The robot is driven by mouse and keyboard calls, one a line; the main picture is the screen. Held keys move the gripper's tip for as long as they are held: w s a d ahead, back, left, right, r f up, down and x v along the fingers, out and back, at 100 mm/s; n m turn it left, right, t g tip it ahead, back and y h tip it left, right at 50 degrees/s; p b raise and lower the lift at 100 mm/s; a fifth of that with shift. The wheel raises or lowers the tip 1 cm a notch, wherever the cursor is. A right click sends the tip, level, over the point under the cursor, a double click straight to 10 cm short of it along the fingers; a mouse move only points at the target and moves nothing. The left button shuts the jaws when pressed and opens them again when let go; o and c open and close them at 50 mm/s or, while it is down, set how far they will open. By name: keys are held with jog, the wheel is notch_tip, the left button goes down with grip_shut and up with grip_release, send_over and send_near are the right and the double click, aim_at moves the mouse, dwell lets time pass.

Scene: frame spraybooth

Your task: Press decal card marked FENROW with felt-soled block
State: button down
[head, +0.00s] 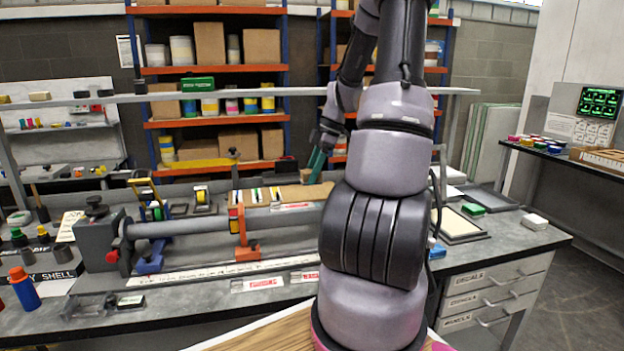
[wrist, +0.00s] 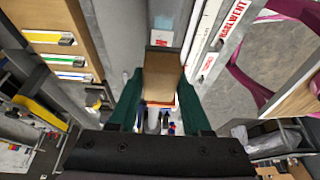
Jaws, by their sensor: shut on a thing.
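My gripper (head: 314,172) has green fingers and is shut on a small brown block (head: 305,175). In the wrist view the block (wrist: 163,77) sits between the two fingertips of my gripper (wrist: 162,85). It is held in the air above the bench. I cannot make out its felt face. In the wrist view a card with red lettering (wrist: 231,18) shows at upper right. I cannot read FENROW on any.
A grey pipe (head: 195,223) lies along the bench in a clamp with an orange support (head: 243,240). A board with coloured strips (head: 262,194) stands behind it. An overhead rail (head: 270,94) crosses above. A framed tray (head: 455,226) and green block (head: 473,209) lie at right.

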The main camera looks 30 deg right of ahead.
dwell(0.4)
send_near(290, 206)
jog(key=a, duration=0.2)
jog(key=shift+w+a+r, duration=0.2)
jog(key=shift+r, duration=0.1)
jog(key=shift+f, duration=2.75)
jog(key=shift+f, duration=0.55)
